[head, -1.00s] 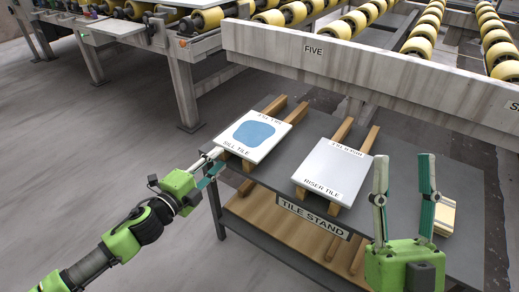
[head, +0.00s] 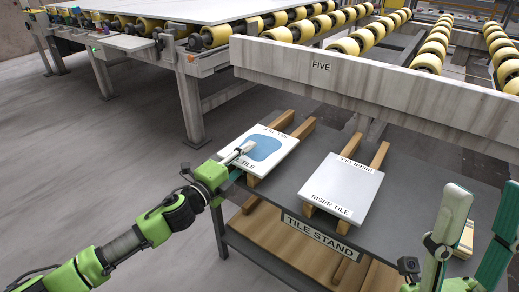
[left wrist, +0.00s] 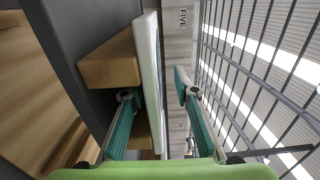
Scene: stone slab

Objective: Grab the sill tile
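The sill tile (head: 270,151), a white slab with a blue patch, lies on wooden bars on the tile stand (head: 290,192). My left gripper (head: 242,151) is at its near left edge, with one finger above the top face and covering part of the label. In the left wrist view the tile's white edge (left wrist: 151,80) stands between the open fingers of the left gripper (left wrist: 158,90). One finger is on its underside beside a wooden bar; the other is apart from the top face. My right gripper (head: 484,190) is open and empty, pointing up at the right.
The riser tile (head: 342,187) lies on its own wooden bars to the right of the sill tile. A grey beam marked FIVE (head: 330,75) and yellow rollers run behind the stand. A pale block (head: 464,238) is partly hidden by my right gripper.

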